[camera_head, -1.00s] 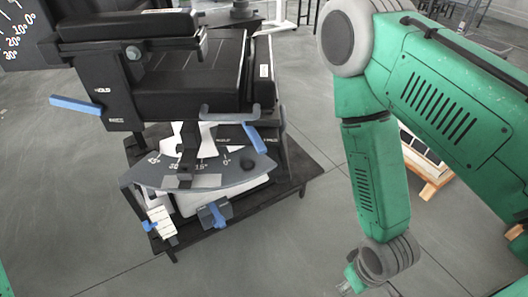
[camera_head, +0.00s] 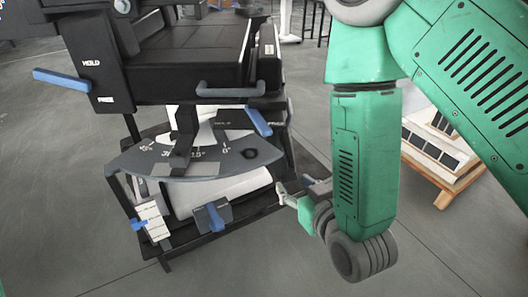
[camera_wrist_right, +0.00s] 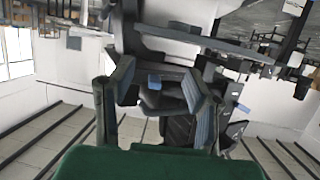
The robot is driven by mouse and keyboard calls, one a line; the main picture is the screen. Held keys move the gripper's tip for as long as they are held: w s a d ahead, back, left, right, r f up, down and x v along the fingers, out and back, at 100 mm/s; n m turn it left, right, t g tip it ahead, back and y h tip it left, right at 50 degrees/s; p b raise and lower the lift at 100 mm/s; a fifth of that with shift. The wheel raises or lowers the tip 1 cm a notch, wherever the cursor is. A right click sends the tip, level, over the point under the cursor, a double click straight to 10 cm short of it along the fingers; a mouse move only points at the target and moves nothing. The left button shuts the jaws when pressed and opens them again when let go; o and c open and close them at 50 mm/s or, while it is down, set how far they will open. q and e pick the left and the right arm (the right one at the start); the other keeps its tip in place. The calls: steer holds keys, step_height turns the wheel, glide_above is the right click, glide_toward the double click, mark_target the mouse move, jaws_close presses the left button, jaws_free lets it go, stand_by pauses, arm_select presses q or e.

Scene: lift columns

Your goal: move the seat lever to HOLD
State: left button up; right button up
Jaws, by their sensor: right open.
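The black chair unit (camera_head: 190,60) stands at the left centre. One blue lever (camera_head: 62,80) sticks out left from its side panel, between the words HOLD above and FREE below. A second blue lever (camera_head: 258,121) slants down at the right under the seat, by a dark plate with small lettering. I cannot tell by label which is the seat lever. My right gripper (camera_head: 287,196) is low, right of the chair's base, apart from both levers. In the right wrist view its two fingers (camera_wrist_right: 158,88) are spread with nothing between them. My left gripper is out of view.
A grey curved dial plate (camera_head: 200,163) with angle marks sits under the seat. A blue-handled clamp (camera_head: 213,215) and a white tag (camera_head: 152,221) are at the front below it. A wooden pallet (camera_head: 440,160) with panels lies at the right. Open floor lies in front.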

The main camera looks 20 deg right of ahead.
mark_target(268, 132)
step_height(268, 132, up, 5)
steer(key=w+a+t+b, duration=0.1)
steer(key=w+t+b, duration=0.1)
steer(key=t, duration=0.2)
steer(key=w+b, duration=0.1)
steer(key=w, duration=0.3)
steer(key=w+b, duration=0.2)
steer(key=w, duration=0.3)
steer(key=w+b, duration=0.1)
steer(key=w, duration=0.3)
steer(key=shift+w+a+r+b, duration=0.15)
steer(key=shift+a+r+b, duration=0.05)
steer(key=shift+a+b, duration=0.15)
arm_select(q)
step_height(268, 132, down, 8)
arm_select(e)
jaws_close()
